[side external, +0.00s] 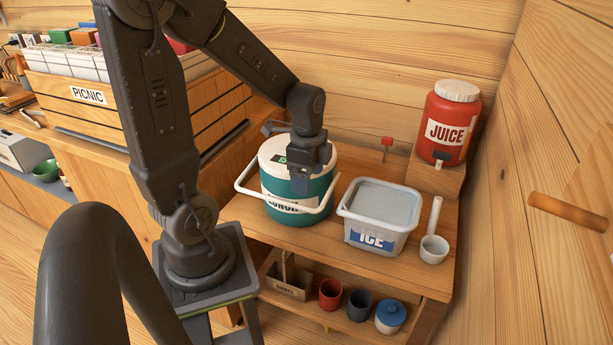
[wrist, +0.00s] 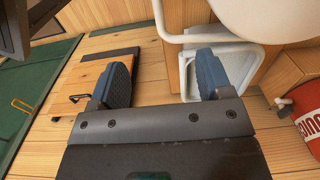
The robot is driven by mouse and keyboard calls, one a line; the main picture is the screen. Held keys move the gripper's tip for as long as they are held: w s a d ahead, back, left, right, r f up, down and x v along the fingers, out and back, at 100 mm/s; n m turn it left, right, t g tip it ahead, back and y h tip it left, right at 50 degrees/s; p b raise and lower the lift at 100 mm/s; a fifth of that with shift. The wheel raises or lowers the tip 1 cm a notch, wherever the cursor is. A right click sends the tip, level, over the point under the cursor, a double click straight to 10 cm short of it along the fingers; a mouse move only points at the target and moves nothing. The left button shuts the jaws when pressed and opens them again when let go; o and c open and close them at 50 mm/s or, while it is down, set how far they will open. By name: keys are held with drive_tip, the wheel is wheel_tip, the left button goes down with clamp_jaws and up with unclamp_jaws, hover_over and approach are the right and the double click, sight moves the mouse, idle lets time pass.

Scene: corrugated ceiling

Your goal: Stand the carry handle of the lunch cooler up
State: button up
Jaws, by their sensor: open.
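The lunch cooler (side external: 290,185) is a teal round tub with a white lid, standing on the wooden bench. Its white carry handle (side external: 248,194) is lowered, sloping around the front of the body. My gripper (side external: 303,190) points down in front of the cooler and covers part of its lid and label. In the wrist view my gripper (wrist: 160,85) has its two blue-grey fingers spread with nothing between them. A white bar (wrist: 205,39), which looks like the handle, crosses the upper right there, beyond the fingertips. I cannot tell how far away it is.
A pale ICE tub (side external: 372,220) stands close to the cooler's right, with a white scoop (side external: 434,245) beside it. A red JUICE jug (side external: 449,125) sits on a block behind. Cups (side external: 330,294) stand on the lower shelf. A PICNIC crate (side external: 90,100) is at the left.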

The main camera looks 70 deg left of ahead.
sight(307, 210)
drive_tip(key=shift+a+f, duration=0.25)
drive_tip(key=shift+f, duration=5.05)
drive_tip(key=shift+c, duration=0.3)
drive_tip(key=c, duration=1.2)
drive_tip(key=shift+r, duration=1.5)
